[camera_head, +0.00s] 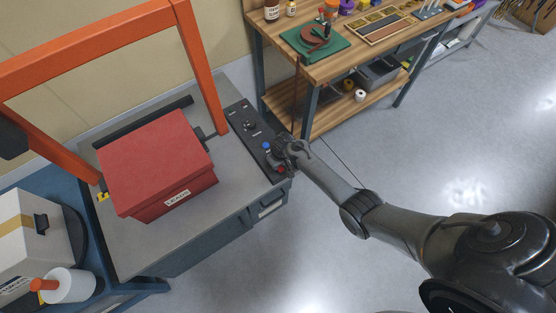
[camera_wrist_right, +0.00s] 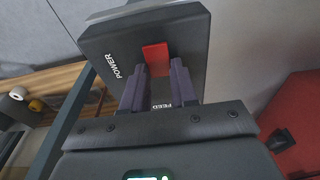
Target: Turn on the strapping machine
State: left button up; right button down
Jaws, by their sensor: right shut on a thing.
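The strapping machine (camera_head: 235,198) has an orange arch over a grey top and a dark control panel (camera_head: 262,138) along its right edge. My right gripper (camera_head: 284,152) is at the near end of that panel. In the right wrist view a red power switch (camera_wrist_right: 155,57) stands out from a dark plate beside the word POWER. The right gripper (camera_wrist_right: 160,72) has its two fingertips closed against the sides of this switch, and the word FEED shows between the fingers. Whether the switch is on or off cannot be told. My left gripper is not in view.
A red box (camera_head: 158,165) sits on the machine top under the arch. A wooden workbench (camera_head: 345,65) with a green mat and tools stands behind right. A white box (camera_head: 30,235) and a white roll (camera_head: 70,286) are at lower left. The floor at right is clear.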

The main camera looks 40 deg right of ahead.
aim_at(283, 173)
jog(key=shift+s+t+p, duration=0.2)
jog(key=shift+t+p, duration=0.2)
jog(key=shift+t, duration=0.3)
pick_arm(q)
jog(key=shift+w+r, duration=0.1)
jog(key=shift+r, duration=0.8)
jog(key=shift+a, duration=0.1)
pick_arm(e)
jog(key=c, duration=0.9)
grip_release()
jog(key=shift+r, duration=0.15)
pick_arm(q)
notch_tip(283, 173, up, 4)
jog(key=p, duration=0.3)
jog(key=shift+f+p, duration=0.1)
jog(key=shift+p, duration=0.3)
pick_arm(e)
jog(key=v, duration=1)
jog(key=shift+a+r, duration=0.1)
jog(key=shift+r, duration=0.15)
